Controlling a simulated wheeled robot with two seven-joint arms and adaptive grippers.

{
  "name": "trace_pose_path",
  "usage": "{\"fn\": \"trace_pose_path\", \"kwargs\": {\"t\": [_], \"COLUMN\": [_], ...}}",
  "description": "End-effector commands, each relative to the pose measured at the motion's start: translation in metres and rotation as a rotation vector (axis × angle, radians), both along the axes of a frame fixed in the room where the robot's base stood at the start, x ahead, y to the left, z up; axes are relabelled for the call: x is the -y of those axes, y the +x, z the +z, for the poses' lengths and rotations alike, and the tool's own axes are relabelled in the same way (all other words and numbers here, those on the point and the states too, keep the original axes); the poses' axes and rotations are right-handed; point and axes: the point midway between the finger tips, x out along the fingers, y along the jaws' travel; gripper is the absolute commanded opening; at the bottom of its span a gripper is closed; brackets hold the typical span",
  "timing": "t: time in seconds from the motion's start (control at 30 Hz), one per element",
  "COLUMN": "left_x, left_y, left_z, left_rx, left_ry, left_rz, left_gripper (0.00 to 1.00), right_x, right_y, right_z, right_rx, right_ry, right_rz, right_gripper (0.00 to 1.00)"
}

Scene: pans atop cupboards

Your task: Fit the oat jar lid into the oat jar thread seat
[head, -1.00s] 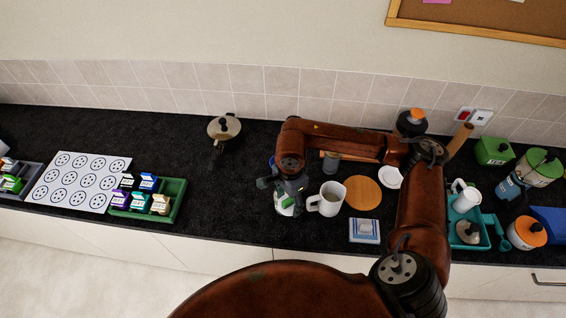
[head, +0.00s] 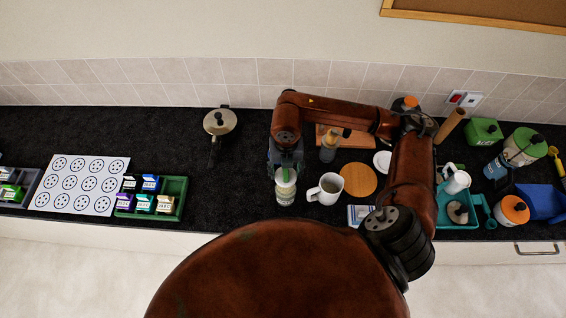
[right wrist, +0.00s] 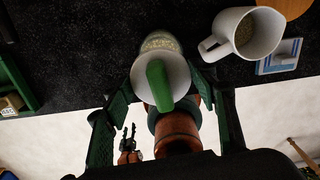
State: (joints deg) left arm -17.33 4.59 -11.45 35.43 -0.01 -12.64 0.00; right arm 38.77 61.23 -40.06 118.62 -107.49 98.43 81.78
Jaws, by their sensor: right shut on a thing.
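The oat jar lid (right wrist: 174,76), a pale disc with a green handle, sits between the fingers of my right gripper (right wrist: 163,88), which is shut on it. In the head view the right gripper (head: 285,168) is over the counter, left of the mug. The oat jar (right wrist: 159,42), clear with pale oats inside, shows just beyond the lid; its body (head: 285,193) shows below the gripper in the head view. The lid covers the thread seat, and I cannot tell whether it touches. My left gripper (right wrist: 128,135) shows small in the wrist view, its fingers apart and empty.
A white mug (head: 326,189) stands close right of the jar, beside a round wooden board (head: 359,180). A teal tray (head: 458,222) and several canisters stand further right. A green crate (head: 178,211) is to the left, with clear black counter between.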

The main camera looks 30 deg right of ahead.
Motion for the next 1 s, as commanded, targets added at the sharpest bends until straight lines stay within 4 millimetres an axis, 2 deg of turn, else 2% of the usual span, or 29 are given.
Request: {"fn": "trace_pose_path", "kwargs": {"t": [0.2,0.7,1.0], "left_x": [0.000,0.000,0.000], "left_y": [0.002,0.003,0.003], "left_z": [0.003,-0.004,-0.025], "left_rx": [0.003,0.004,0.004], "left_ry": [0.000,0.000,0.000], "left_rz": [-0.001,-0.001,-0.001], "left_gripper": [0.40,0.40,0.40], "right_x": [0.003,0.002,0.002], "right_y": [-0.002,-0.001,-0.001], "right_z": [0.002,0.000,-0.025], "right_rx": [0.000,0.000,-0.002], "right_ry": [-0.002,-0.003,-0.004], "right_rz": [-0.102,-0.100,-0.099], "right_gripper": [0.29,0.29,0.29]}}
